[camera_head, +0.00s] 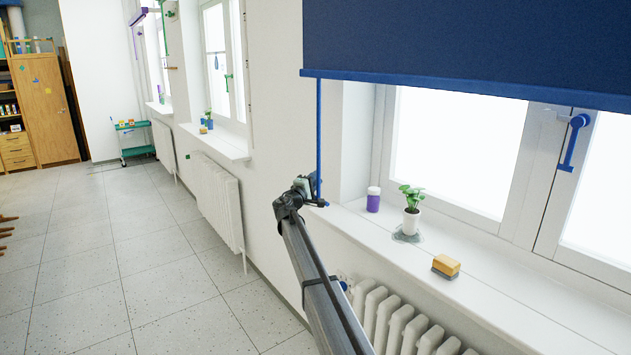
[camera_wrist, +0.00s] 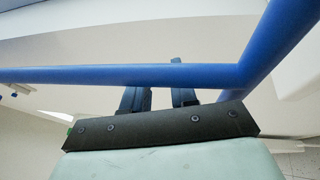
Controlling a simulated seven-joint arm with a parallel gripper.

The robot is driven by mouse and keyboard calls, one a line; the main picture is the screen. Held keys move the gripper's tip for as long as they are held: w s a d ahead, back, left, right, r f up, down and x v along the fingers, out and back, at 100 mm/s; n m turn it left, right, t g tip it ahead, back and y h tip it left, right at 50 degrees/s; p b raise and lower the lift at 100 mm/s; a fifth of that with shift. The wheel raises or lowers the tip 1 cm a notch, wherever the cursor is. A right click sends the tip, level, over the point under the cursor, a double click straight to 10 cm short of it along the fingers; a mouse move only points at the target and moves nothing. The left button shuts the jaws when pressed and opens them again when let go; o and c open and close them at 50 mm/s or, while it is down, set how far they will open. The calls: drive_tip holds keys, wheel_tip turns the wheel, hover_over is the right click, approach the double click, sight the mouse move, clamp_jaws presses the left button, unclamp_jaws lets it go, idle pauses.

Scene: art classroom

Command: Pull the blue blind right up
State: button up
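The blue blind (camera_head: 470,45) hangs over the upper part of the right window, its bottom edge above the panes' lower half. A thin blue pull rod (camera_head: 319,135) hangs down from its left end. My gripper (camera_head: 314,190) is at the rod's lower end. In the wrist view, a blue bar (camera_wrist: 60,75) runs across my gripper (camera_wrist: 160,95) and joins a thicker-looking blue bar (camera_wrist: 280,40) at the right. The two dark fingers stand apart with a gap between them, and the bar crosses in front of them. Whether they touch it is unclear.
The sill (camera_head: 480,270) below the window holds a purple jar (camera_head: 373,200), a potted plant (camera_head: 411,215) and a yellow sponge (camera_head: 446,265). A blue window handle (camera_head: 573,145) is at the right. White radiators (camera_head: 395,325) stand beneath.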

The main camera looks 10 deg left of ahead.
clamp_jaws()
idle(1.0)
drive_tip(key=shift+o, duration=1.5)
unclamp_jaws()
drive_tip(key=v, duration=1.3)
drive_tip(key=shift+s+a, duration=0.2)
drive_tip(key=shift+s, duration=0.15)
drive_tip(key=shift+f, duration=0.1)
